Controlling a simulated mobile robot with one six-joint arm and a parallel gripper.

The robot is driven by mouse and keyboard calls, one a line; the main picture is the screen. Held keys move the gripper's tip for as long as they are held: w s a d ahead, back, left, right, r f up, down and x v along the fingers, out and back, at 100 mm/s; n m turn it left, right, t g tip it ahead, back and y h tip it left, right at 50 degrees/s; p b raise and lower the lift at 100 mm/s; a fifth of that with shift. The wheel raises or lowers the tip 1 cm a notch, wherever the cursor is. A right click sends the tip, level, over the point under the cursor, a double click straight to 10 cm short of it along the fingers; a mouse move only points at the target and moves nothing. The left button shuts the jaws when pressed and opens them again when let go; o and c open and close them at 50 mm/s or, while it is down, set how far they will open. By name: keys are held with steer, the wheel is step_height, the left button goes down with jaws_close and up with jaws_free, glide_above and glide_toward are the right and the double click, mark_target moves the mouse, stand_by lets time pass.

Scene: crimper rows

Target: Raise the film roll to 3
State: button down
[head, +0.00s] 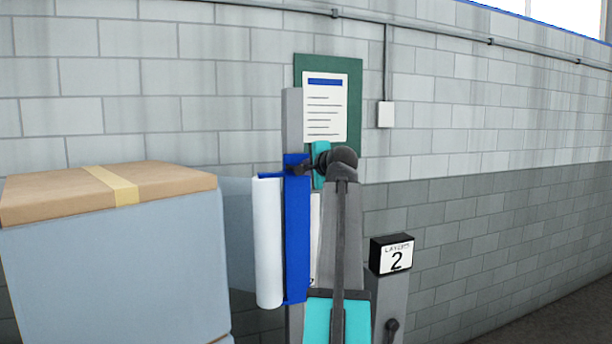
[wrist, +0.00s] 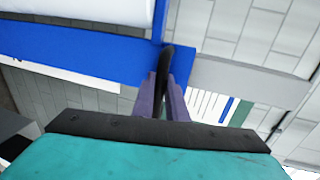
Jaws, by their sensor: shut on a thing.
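The film roll (head: 268,243) is a white upright cylinder on a blue carriage (head: 297,240), which sits on a grey mast (head: 292,115). The roll also shows at the top of the wrist view (wrist: 95,8), beside the blue carriage (wrist: 85,52). My gripper (wrist: 165,88) is shut on a dark curved handle (wrist: 167,56) at the carriage's edge. In the head view my arm largely hides the grip.
A film-wrapped load (head: 110,265) with a taped cardboard top (head: 110,190) stands at left, with sheer film (head: 238,225) reaching to the roll. A dark knob (head: 391,326) is on the counter's post. A green notice board (head: 354,100) hangs on the block wall behind the mast.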

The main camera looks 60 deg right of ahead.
steer(key=shift+r, duration=0.35)
steer(key=c, duration=1.8)
jaws_free()
steer(key=shift+f, duration=0.1)
steer(key=shift+s+a, duration=0.1)
steer(key=shift+s, duration=0.05)
steer(key=b+v, duration=0.4)
steer(key=v, duration=0.9)
steer(key=shift+s+a+b, duration=0.15)
steer(key=shift+s+b, duration=0.05)
steer(key=shift+b, duration=0.15)
